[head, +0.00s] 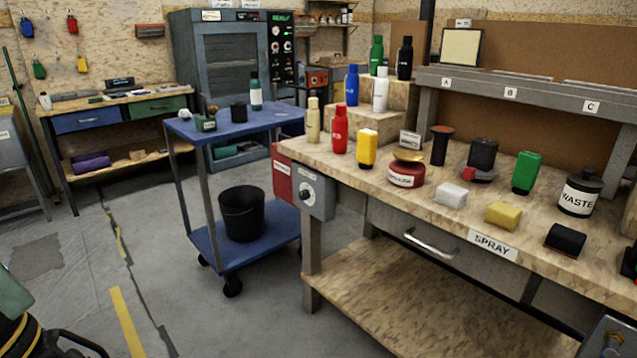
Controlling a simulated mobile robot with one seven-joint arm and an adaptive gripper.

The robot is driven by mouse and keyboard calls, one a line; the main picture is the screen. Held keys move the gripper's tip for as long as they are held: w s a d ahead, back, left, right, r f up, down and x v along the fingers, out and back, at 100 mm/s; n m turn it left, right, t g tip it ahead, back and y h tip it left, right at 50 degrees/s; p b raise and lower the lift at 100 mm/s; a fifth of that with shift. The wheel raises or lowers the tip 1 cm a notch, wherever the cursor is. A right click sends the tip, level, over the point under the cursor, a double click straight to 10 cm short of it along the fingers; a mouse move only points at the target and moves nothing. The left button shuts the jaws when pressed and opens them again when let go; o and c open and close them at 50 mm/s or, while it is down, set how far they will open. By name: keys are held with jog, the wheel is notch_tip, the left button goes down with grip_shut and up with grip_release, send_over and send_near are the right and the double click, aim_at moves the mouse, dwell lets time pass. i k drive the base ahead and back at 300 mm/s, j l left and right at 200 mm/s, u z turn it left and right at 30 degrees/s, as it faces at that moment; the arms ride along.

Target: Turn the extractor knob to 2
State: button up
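A grey control box (312,190) is fixed to the left front corner of the spray bench. It carries a pale round dial with a dark knob (306,195) at its middle. The dial's marks and the knob's pointer are too small to read, and I cannot tell whether this is the extractor knob. Another grey box (610,338) with a small round control shows at the bottom right, cut off by the frame edge. My gripper is not in view.
The spray bench (350,165) holds bottles, sponges and a waste pot (580,193). A red box (282,176) adjoins the control box. A blue trolley (230,122) with a black bucket (242,213) stands left of it. Floor in front of the trolley is clear.

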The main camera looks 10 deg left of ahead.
aim_at(305, 194)
jog(key=i+j, duration=0.15)
jog(key=j, duration=0.2)
jog(key=i+j+z, duration=0.1)
jog(key=j, duration=0.25)
jog(key=i+j, duration=0.2)
jog(key=j, duration=0.15)
jog(key=i+j+z, duration=0.1)
jog(key=j, duration=0.25)
jog(key=i, duration=0.05)
